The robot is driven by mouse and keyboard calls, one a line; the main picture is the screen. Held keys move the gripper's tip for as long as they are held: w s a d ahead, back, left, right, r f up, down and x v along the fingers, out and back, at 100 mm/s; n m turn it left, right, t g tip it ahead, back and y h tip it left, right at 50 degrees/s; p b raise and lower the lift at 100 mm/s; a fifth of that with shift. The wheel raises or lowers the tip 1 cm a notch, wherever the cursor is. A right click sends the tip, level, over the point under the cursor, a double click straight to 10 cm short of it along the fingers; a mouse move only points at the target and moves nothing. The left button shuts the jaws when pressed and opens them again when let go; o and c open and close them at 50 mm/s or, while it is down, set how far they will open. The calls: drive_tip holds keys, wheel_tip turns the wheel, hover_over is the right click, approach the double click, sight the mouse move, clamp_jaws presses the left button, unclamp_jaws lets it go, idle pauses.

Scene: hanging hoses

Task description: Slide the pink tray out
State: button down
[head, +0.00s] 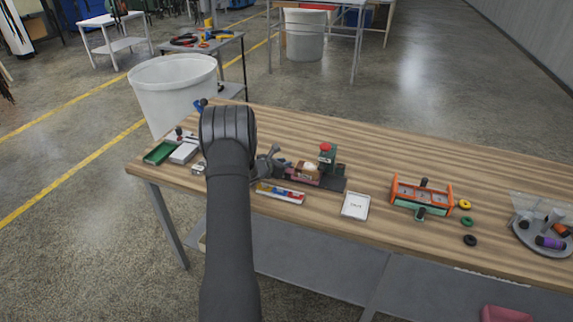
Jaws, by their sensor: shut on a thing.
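A dull pink tray (300,179) shows low in a small dark fixture (332,183) on the wooden table. A brown block and a pale round piece sit above the tray. A green part with a red knob (326,148) stands at the back of the fixture. My gripper (277,164) is at the left end of the tray, with its fingers closed there. The grip itself is small and partly hidden, so the exact contact is hard to see.
A shallow box with coloured pieces (281,193) lies just in front of the fixture. A white framed card (356,206) and an orange-green fixture (421,198) are to the right. A green tray (159,153) lies at the left. Table behind the fixture is clear.

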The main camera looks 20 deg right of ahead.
drive_tip(key=c, duration=1.3)
unclamp_jaws()
drive_tip(key=v, duration=1.7)
drive_tip(key=shift+r, duration=0.15)
drive_tip(key=shift+s+a, duration=0.1)
drive_tip(key=shift+a, duration=0.05)
